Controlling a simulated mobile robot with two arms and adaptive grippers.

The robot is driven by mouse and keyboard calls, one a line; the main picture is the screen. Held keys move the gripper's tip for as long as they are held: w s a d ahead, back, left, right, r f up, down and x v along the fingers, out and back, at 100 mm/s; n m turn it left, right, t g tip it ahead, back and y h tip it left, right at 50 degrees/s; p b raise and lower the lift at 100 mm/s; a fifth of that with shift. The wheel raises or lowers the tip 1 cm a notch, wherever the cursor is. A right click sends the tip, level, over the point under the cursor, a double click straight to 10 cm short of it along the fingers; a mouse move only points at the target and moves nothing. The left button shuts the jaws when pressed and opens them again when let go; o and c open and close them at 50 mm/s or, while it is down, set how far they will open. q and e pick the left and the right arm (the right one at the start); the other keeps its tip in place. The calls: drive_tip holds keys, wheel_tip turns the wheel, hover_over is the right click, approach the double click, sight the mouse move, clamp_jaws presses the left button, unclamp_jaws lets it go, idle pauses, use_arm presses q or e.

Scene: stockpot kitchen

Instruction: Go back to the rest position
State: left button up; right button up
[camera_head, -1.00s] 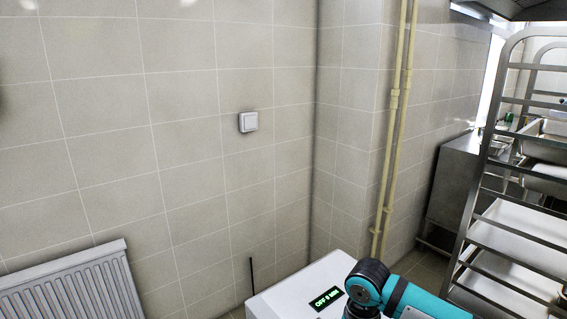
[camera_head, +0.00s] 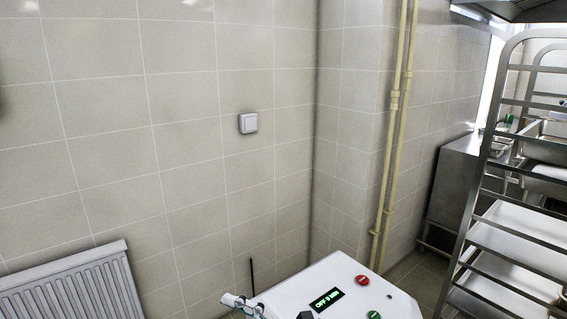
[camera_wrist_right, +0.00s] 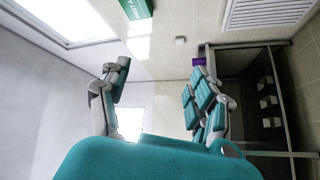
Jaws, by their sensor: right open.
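My right gripper (camera_wrist_right: 160,88) shows in the right wrist view with its two grey and teal fingers spread wide apart. Nothing is between them. A small grey jointed piece (camera_head: 241,304) shows at the bottom edge of the head view, by the left corner of a white control box; I cannot tell which part it belongs to. My left gripper is not in view.
The white control box (camera_head: 345,272) has a display reading OFF 0 MIN, a red button (camera_head: 362,281) and a green button (camera_head: 374,315). A metal rack (camera_head: 487,190) stands at right, a radiator (camera_head: 72,285) at lower left. Pipes (camera_head: 392,130) run up the tiled wall.

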drive_tip(key=w+d+m+t+h, duration=0.3)
drive_tip(key=d+m+t+h, duration=0.2)
drive_tip(key=d+m+t, duration=0.3)
drive_tip(key=w+d+m+t+h, duration=0.45)
drive_tip(key=d+m+t, duration=0.2)
drive_tip(key=m, duration=0.25)
drive_tip(key=s+d+f+m+g+h, duration=0.2)
drive_tip(key=d+f+m+h, duration=0.25)
drive_tip(key=d+f, duration=0.2)
drive_tip(key=s+d+f+m+g+h, duration=0.2)
drive_tip(key=d+f+m+g+h, duration=0.1)
drive_tip(key=d+f+m+h, duration=0.25)
drive_tip(key=s+d+f+g, duration=0.1)
drive_tip(key=s+f+g, duration=0.5)
drive_tip(key=s, duration=0.4)
drive_tip(key=s+d+f+g, duration=0.2)
drive_tip(key=s+f+g, duration=0.2)
drive_tip(key=s+f, duration=0.6)
drive_tip(key=s+f+n+g, duration=0.1)
drive_tip(key=s+f, duration=0.1)
drive_tip(key=f, duration=1.1)
drive_tip(key=s+f+g, duration=0.1)
drive_tip(key=s+f, duration=0.1)
drive_tip(key=f, duration=1.1)
drive_tip(key=s+d+f+g, duration=0.1)
drive_tip(key=s+d+f, duration=0.1)
drive_tip(key=s+f, duration=1.3)
drive_tip(key=shift+s+d+f, duration=0.2)
drive_tip(key=shift+s+d, duration=0.1)
drive_tip(key=shift+s, duration=0.05)
